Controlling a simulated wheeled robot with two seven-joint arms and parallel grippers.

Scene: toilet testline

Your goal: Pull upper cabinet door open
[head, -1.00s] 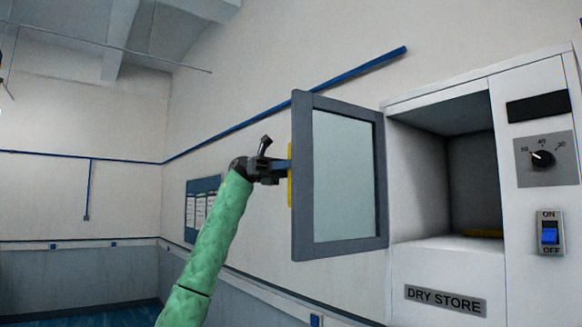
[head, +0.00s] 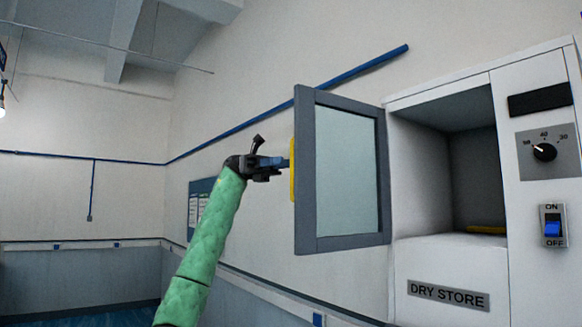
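The upper cabinet door (head: 345,175) has a grey frame and a pale glass pane. It stands swung open to the left of the DRY STORE cabinet (head: 405,260). A yellow handle (head: 293,170) runs upright along the door's free left edge. My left gripper (head: 279,162), on a green-sleeved arm, is at the handle from the left. Its fingertips reach the upper middle of the handle; their grip is too small and side-on to make out. My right gripper is out of view.
The cabinet's opening (head: 470,180) is exposed, with a yellow item (head: 487,230) on its floor. A dial (head: 544,152) and a blue ON/OFF switch (head: 552,228) are on the right panel. A notice board (head: 201,206) hangs on the wall behind my arm.

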